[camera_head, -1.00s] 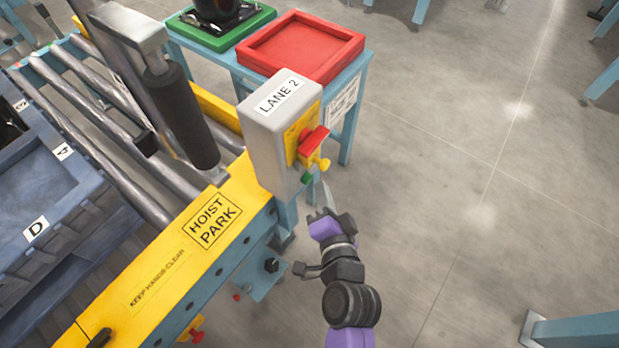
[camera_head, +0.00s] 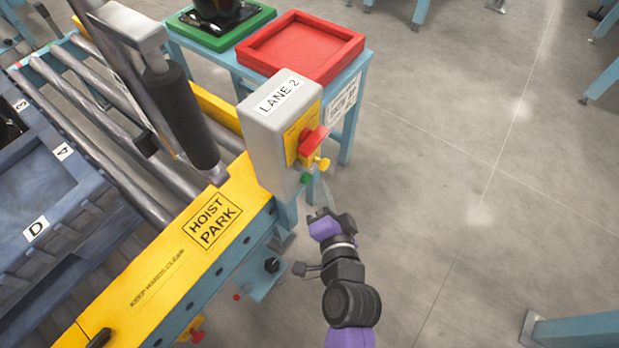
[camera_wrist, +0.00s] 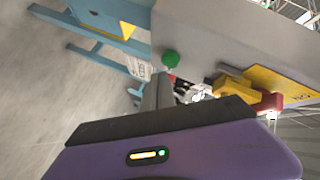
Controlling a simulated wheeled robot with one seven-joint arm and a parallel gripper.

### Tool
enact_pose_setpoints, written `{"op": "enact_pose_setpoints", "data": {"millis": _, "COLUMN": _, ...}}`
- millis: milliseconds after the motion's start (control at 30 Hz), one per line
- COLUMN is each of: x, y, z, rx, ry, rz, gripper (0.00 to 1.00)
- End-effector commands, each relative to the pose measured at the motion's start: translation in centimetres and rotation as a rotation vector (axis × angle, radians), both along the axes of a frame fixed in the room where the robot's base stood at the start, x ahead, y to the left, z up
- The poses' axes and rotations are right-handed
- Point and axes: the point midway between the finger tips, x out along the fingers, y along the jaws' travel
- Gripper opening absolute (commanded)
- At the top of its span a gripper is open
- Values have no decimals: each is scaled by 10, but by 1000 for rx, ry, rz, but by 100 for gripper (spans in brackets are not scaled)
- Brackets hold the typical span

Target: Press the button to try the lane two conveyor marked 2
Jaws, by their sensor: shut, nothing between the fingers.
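The grey control box labelled LANE 2 (camera_head: 273,145) stands at the end of the yellow conveyor rail. Its right-hand face carries a yellow plate with a red part (camera_head: 313,141), a yellow knob (camera_head: 322,164) and a green button (camera_head: 307,179) low down. In the wrist view the green button (camera_wrist: 171,58) stands out from the grey box, just beyond my finger. My gripper (camera_head: 326,192) is shut and empty, its tip just below and right of the green button. In the wrist view my gripper (camera_wrist: 158,88) looks slightly apart from the button; contact cannot be told.
A yellow rail marked HOIST PARK (camera_head: 150,270) runs left of my arm. A stand with a red tray (camera_head: 345,68) and a green tray (camera_head: 184,30) is behind the box. A blue crate (camera_head: 50,225) sits at left.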

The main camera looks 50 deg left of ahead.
Motion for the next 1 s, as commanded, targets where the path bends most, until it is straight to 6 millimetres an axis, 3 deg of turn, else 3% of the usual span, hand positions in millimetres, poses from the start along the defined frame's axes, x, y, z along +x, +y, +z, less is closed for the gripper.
{"op": "enact_pose_setpoints", "data": {"millis": 1000, "x": -2, "y": 8, "z": 0, "rx": 0, "ry": 0, "rz": 0, "gripper": 0}}
